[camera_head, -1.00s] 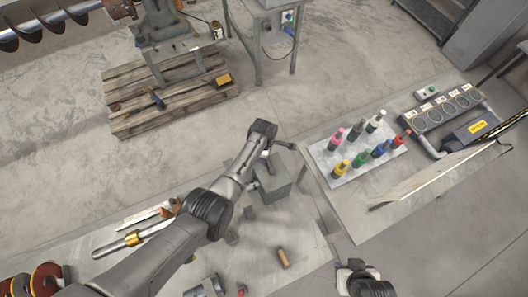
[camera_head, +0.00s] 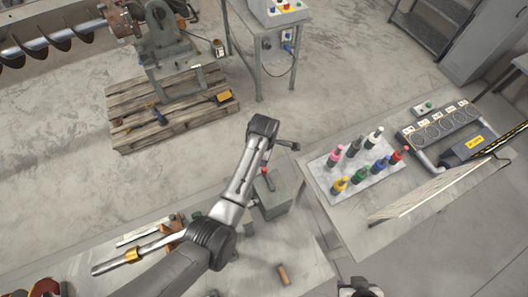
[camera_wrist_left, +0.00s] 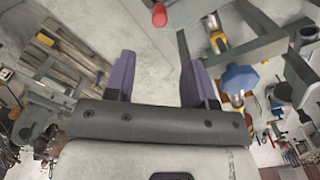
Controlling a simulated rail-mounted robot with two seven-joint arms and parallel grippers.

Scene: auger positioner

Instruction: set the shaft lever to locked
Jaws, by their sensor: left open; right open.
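A lever with a red tip (camera_head: 268,180) stands at the grey block (camera_head: 273,203) on the near bench, beside my left forearm. I cannot tell whether it is the shaft lever or read its setting. A red knob (camera_wrist_left: 159,14) shows at the top of the left wrist view, ahead of my left gripper. My left gripper (camera_wrist_left: 157,80) is open, with its two purple-grey fingers apart and nothing between them. My right gripper (camera_head: 360,289) is cut off by the bottom edge of the head view, away from the block. The auger positioner (camera_head: 172,45) stands at the top left.
A wooden pallet (camera_head: 130,134) lies under the positioner. A control box (camera_head: 283,10) sits on a stand at the top. Several coloured bottles stand on a white tray (camera_head: 327,172) on the right bench. A brown cylinder (camera_head: 283,274) lies on the near bench. Open floor lies between.

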